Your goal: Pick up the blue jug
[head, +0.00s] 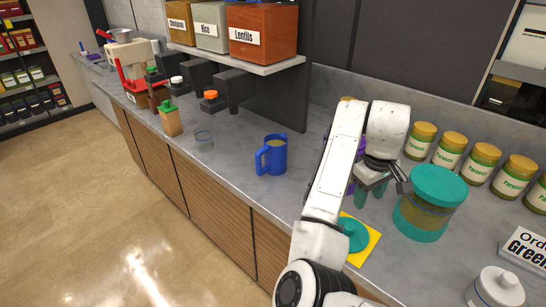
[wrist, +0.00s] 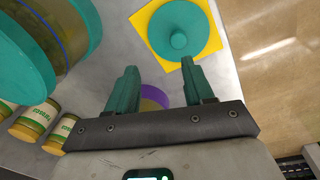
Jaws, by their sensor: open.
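The blue jug (head: 272,155) stands upright on the grey counter in the head view, left of my arm. Its handle points left. My gripper (head: 376,193) is above the counter to the right of the jug, apart from it. In the wrist view my gripper (wrist: 158,84) has its two teal fingers spread with nothing between them. The jug does not show in the wrist view.
A teal lid on a yellow mat (head: 367,246) and a large teal-lidded jar (head: 434,202) are near my gripper. Several labelled jars (head: 481,163) line the back. A shelf with boxes (head: 262,35) hangs behind.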

